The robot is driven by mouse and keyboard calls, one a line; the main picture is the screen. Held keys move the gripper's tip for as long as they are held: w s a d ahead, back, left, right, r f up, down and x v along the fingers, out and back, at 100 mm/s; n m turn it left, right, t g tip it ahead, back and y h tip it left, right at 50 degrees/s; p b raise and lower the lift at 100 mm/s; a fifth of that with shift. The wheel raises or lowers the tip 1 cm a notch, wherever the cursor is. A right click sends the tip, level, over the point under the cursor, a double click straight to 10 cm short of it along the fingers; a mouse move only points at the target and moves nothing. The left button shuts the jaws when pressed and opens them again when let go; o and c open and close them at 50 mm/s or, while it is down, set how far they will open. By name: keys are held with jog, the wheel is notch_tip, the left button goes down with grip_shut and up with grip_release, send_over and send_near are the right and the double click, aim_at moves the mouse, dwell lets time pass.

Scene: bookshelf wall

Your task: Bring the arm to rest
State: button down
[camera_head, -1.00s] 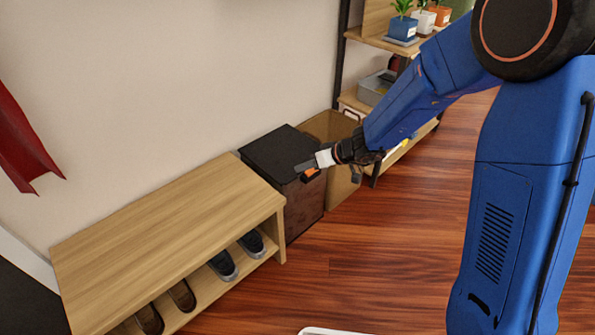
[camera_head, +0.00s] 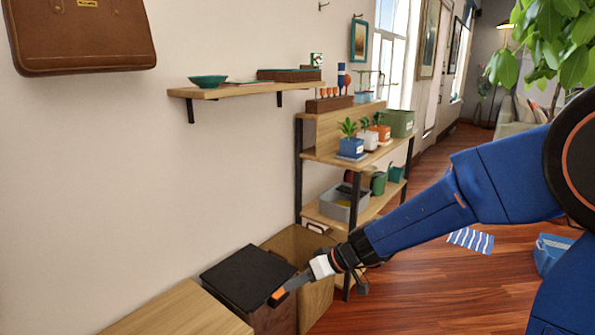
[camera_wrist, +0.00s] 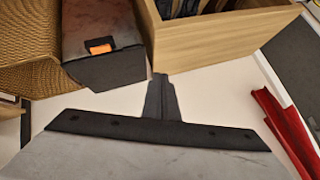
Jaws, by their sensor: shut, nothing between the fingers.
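My gripper (camera_head: 291,287) is at the end of the blue arm, in the lower middle of the head view. It is shut and empty, pointing down and left over the front edge of a dark-topped box. In the wrist view my gripper (camera_wrist: 161,92) shows as a dark narrow piece reaching up from a wide grey body. The arm is stretched out to the left, bent at the elbow, not folded in.
The dark-topped box (camera_head: 245,272) and an open tan bin (camera_head: 314,295) stand by the wall. A wooden bench (camera_head: 175,315) is at lower left. A plant shelf (camera_head: 325,155) stands behind the arm. A blue crate (camera_head: 550,252) and striped mat (camera_head: 470,240) lie right. Floor between is open.

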jog(key=s+d+r+m+h, duration=0.2)
jog(key=s+d+r+h, duration=0.1)
jog(key=s+d, duration=0.5)
jog(key=s+d+r+m+t+h, duration=0.1)
jog(key=s+d+r+m+h, duration=0.2)
jog(key=s+d, duration=0.5)
jog(key=s+d+r+m+t+h, duration=0.1)
jog(key=s+d+r+m+h, duration=0.1)
jog(key=s+d, duration=0.6)
jog(key=d+m+h, duration=0.1)
jog(key=d, duration=0.5)
jog(key=shift+s+r, duration=0.4)
